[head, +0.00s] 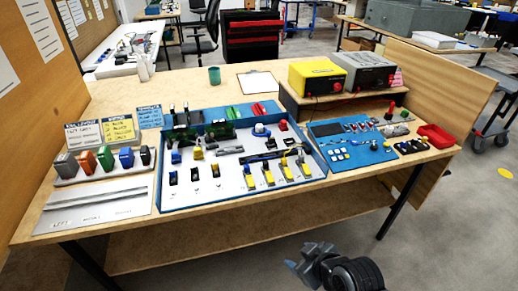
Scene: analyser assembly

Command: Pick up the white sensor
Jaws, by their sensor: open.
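I cannot make out the white sensor for certain at this size. A small blue-and-white part (261,130) stands at the back of the blue-rimmed tray (243,201) on the wooden workbench. A pale grey-white part (395,130) lies on the right of the bench, near the blue panel. Either could be a sensor; I cannot tell. My gripper (303,258) is at the bottom of the view, in front of the bench and apart from everything on it. Its jaws are open and nothing shows between them.
The tray holds several small black, yellow and blue parts. A blue panel (345,158) and a red bin (436,136) are to its right. Yellow (317,76) and grey (366,72) boxes stand behind. Coloured blocks (106,158) are left. The bench's front edge lies beyond my gripper.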

